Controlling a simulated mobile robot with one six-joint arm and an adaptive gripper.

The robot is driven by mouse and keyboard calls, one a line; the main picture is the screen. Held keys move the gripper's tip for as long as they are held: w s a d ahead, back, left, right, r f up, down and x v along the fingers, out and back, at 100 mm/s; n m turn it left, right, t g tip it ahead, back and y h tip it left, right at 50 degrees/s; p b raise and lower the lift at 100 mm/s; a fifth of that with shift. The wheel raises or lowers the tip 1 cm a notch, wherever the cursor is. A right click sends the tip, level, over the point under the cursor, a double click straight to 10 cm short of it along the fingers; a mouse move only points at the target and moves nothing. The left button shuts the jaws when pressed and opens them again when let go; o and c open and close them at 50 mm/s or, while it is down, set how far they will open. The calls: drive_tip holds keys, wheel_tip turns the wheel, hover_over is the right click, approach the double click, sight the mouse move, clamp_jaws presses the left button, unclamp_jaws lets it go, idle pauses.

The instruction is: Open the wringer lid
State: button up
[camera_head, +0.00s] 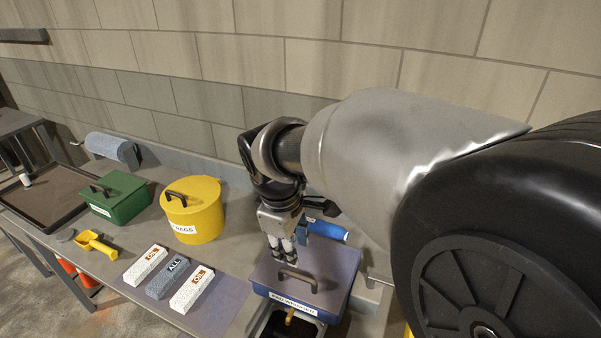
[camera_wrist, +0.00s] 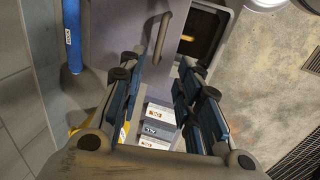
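The wringer (camera_head: 340,303) is a blue box with a white label on its front, on the bench at lower centre in the head view. Its greyish lid (camera_head: 330,262) lies flat and closed on top, with a dark bar handle (camera_head: 297,280). In the wrist view the lid (camera_wrist: 187,22) and handle (camera_wrist: 162,38) show at top centre. My gripper (camera_head: 282,255) points down over the lid, just behind the handle. In the wrist view its fingers (camera_wrist: 160,80) are apart with nothing between them, and the handle lies beyond the tips. Whether the fingertips touch the lid is unclear.
Three labelled blocks (camera_head: 168,277) lie left of the wringer. A yellow lidded tub (camera_head: 205,222), green box (camera_head: 118,207), yellow scoop (camera_head: 93,243) and dark tray (camera_head: 45,205) stand farther left. A blue roll (camera_head: 328,231) lies behind the wringer. The wall closes the back.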

sight(297, 275)
drive_tip(key=f+b, duration=0.1)
drive_tip(key=f, duration=0.3)
drive_tip(key=w+f+b, duration=0.1)
drive_tip(key=f, duration=0.3)
drive_tip(key=w+d+f+b, duration=0.1)
drive_tip(key=f, duration=0.3)
drive_tip(key=shift+w+f+b, duration=0.1)
drive_tip(key=shift+b, duration=0.2)
drive_tip(key=shift+c, duration=0.5)
clamp_jaws()
